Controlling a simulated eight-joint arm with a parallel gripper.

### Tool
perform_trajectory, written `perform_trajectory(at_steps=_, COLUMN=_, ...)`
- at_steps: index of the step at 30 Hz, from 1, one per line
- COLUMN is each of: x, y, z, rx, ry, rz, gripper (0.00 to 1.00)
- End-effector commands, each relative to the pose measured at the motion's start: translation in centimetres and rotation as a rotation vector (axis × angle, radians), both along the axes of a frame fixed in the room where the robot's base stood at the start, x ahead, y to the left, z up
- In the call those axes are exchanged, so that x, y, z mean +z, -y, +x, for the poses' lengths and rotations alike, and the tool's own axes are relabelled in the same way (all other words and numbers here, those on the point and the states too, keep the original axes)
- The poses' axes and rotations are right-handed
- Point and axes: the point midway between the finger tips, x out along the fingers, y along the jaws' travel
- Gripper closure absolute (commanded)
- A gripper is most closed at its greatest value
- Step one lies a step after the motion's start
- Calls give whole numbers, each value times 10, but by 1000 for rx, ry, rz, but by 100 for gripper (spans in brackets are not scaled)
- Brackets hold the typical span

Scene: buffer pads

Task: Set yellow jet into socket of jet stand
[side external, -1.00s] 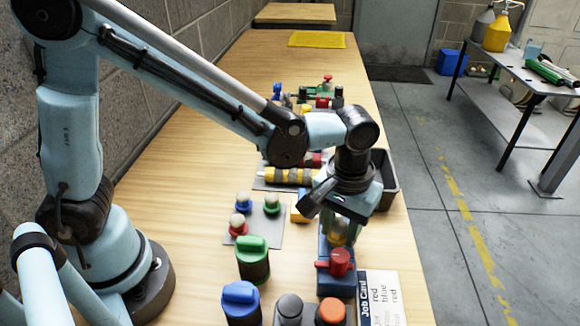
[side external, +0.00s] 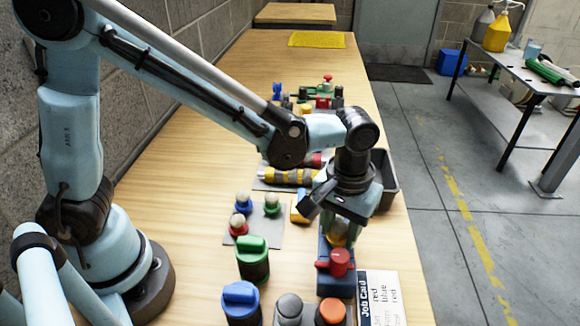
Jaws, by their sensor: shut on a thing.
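My gripper (side external: 338,232) points down over a blue stand (side external: 325,287) near the front right of the table. I take this stand to be the jet stand. Its socket is hidden behind the gripper and the knob, so I cannot tell whether the jet is in the socket or just above it.
A grey pad (side external: 265,236) left of the gripper holds blue, green and red pieces with pale round tops. Green-topped (side external: 252,258) and blue-topped (side external: 240,302) containers stand in front. A job card (side external: 380,290) lies right of the stand. A dark tray (side external: 388,180) sits behind.

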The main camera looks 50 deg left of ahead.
Motion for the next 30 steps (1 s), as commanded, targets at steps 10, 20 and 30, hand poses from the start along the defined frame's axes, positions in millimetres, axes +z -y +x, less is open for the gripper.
perform_trajectory(at_steps=10, x=16, y=0, z=0, rx=0, ry=0, rz=0, gripper=90)
perform_trajectory(at_steps=20, x=30, y=0, z=0, rx=0, ry=0, rz=0, gripper=90)
perform_trajectory(at_steps=30, x=33, y=0, z=0, rx=0, ry=0, rz=0, gripper=90)
